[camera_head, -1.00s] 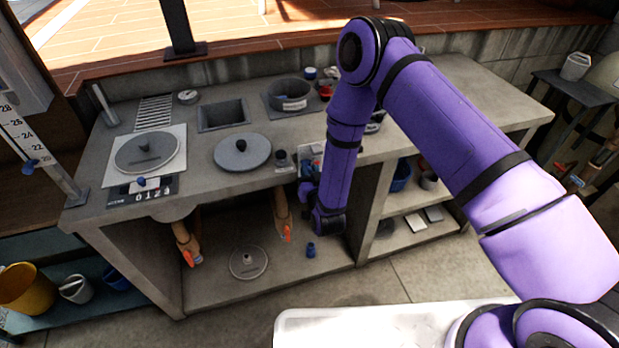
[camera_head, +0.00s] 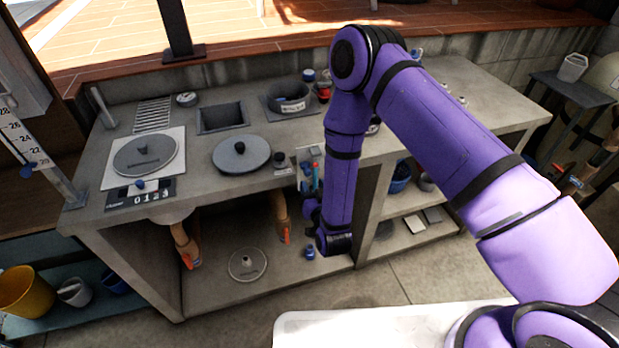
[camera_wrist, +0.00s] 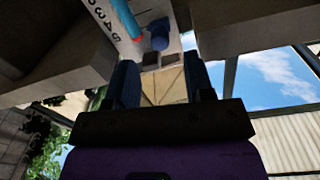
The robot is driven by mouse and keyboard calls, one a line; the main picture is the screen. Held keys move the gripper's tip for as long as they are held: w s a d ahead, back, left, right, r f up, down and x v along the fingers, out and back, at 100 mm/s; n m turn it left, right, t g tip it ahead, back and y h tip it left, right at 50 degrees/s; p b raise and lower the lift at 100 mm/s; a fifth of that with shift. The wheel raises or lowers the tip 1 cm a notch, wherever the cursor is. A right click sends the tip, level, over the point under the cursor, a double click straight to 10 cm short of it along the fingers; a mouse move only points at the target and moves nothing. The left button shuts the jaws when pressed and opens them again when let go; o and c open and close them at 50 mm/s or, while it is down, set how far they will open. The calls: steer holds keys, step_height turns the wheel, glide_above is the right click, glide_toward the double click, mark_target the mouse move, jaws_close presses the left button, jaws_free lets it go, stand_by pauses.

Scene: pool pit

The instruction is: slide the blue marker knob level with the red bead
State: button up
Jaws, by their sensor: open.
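A small white gauge plate with a light-blue tube (camera_head: 315,172) is fixed to the front of the concrete counter, just left of my forearm. In the head view my gripper (camera_head: 312,210) is small and dark below the plate.
The counter edge overhangs an open bay with a round lid (camera_head: 247,265) and a small blue item (camera_head: 310,252) on its floor. Orange-tipped handles (camera_head: 283,220) hang left of my gripper.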

steer(key=shift+v, duration=2.8)
steer(key=shift+w, duration=0.1)
steer(key=w+d+r+g, duration=0.25)
steer(key=w+r, duration=0.65)
steer(key=r, duration=0.5)
steer(key=d+r+g+h, duration=0.1)
steer(key=d+r+g, duration=0.15)
steer(key=r, duration=0.55)
steer(key=d+r+g, duration=0.1)
steer(key=d+r, duration=0.3)
steer(key=r, duration=0.3)
steer(key=s+d+r+g+h, duration=0.2)
steer(key=s+d+r+g, duration=0.1)
steer(key=s+d+r, duration=0.85)
steer(key=s+d+r+g, duration=0.1)
steer(key=s+d+r, duration=0.1)
steer(key=s, duration=0.8)
steer(key=s+d+r+m+g+h, duration=0.1)
steer(key=s+d+r+g, duration=0.1)
steer(key=s, duration=0.9)
steer(key=shift+d+r, duration=0.75)
steer(key=shift+r, duration=0.25)
